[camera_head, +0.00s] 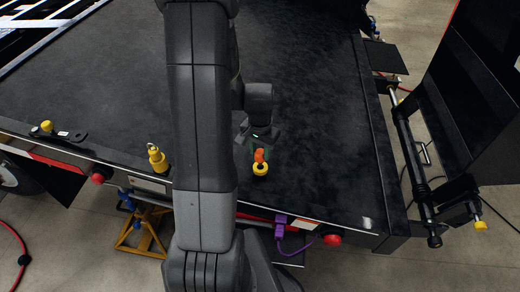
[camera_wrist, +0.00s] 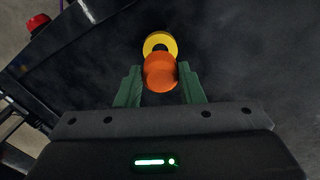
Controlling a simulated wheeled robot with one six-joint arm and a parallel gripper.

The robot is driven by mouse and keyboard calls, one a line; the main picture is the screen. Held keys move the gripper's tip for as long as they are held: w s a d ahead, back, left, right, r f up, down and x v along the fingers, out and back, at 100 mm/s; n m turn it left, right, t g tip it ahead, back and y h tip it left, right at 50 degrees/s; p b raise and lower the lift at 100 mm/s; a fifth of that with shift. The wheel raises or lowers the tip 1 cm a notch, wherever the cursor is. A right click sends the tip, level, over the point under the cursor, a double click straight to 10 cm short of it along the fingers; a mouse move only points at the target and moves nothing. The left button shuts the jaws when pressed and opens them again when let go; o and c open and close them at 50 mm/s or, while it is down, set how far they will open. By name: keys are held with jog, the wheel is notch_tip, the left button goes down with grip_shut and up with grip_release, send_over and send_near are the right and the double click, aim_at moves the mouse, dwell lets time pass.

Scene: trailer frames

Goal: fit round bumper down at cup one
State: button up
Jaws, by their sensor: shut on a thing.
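My gripper (camera_head: 259,147) has green fingers, shut on a round orange bumper (camera_head: 259,155). In the wrist view, the bumper (camera_wrist: 160,74) sits between the two fingers. A yellow ring-shaped cup (camera_head: 260,171) with a dark centre is on the black deck near its front edge. The cup also shows in the wrist view (camera_wrist: 149,41), just past the bumper, which covers its near rim. Part of the dark centre stays visible beside the bumper. I cannot tell whether the bumper touches the cup.
The black deck (camera_head: 310,110) is mostly clear. A yellow fitting (camera_head: 157,160) stands at the front edge to the left, with a yellow-knobbed black part (camera_head: 47,126) farther left. Red round lamps (camera_head: 332,239) and a purple connector (camera_head: 280,222) are on the front face below.

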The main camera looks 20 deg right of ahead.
aim_at(260, 159)
jog(key=shift+f+b, duration=1.6)
jog(key=shift+f, duration=0.55)
jog(key=o, duration=1.1)
jog(key=shift+c, duration=0.2)
jog(key=shift+r, duration=0.1)
notch_tip(260, 159, up, 14)
jog(key=p, duration=0.2)
jog(key=shift+f, duration=0.2)
